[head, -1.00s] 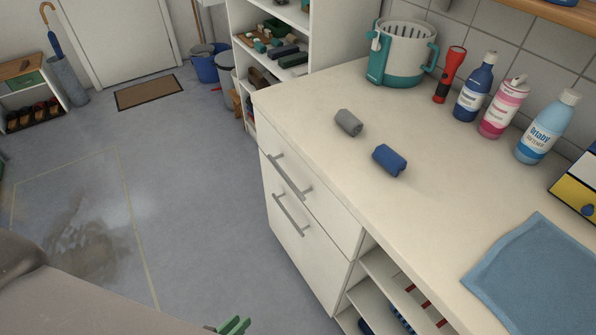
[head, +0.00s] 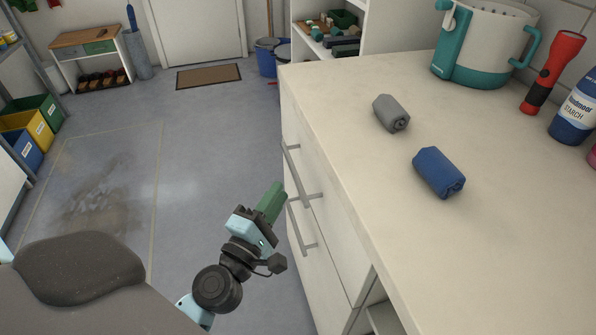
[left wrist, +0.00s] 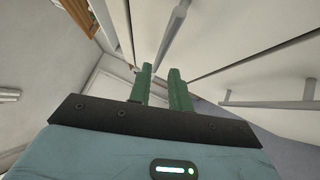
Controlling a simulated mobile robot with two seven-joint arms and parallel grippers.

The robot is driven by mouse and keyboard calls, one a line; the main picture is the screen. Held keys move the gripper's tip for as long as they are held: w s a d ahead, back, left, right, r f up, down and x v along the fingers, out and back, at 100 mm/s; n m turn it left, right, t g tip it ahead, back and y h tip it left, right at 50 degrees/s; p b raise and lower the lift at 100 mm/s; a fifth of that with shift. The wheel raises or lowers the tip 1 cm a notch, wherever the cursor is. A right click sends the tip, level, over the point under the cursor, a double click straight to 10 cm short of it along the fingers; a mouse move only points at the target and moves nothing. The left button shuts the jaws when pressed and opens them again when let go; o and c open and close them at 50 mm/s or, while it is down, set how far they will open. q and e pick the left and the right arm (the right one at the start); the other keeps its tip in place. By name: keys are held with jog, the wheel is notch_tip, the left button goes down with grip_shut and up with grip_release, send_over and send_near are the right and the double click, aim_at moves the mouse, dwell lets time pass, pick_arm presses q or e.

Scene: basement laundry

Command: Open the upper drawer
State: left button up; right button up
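The upper drawer (head: 335,225) is shut in the white cabinet under the worktop. Its grey bar handle (head: 306,180) is on the front, with the lower drawer's handle (head: 303,232) below it. My left gripper (head: 273,200) is just left of the upper handle, its green fingers pointing toward the drawer fronts. In the left wrist view the fingers (left wrist: 160,85) are apart with nothing held. The upper handle (left wrist: 173,35) runs toward the gap between the tips; whether it touches them I cannot tell. The lower handle (left wrist: 270,103) is at the right. My right gripper is not in view.
The worktop (head: 350,90) holds a grey rolled cloth (head: 392,113), a blue rolled cloth (head: 438,172), a teal and white tub (head: 480,45), a red torch (head: 552,72) and a blue bottle (head: 575,115). The floor left of the cabinet is clear.

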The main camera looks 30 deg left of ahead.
aim_at(293, 169)
pick_arm(q)
jog(key=shift+p+x, duration=0.9)
jog(key=shift+x, duration=2.9)
jog(key=shift+f, duration=0.1)
grip_shut()
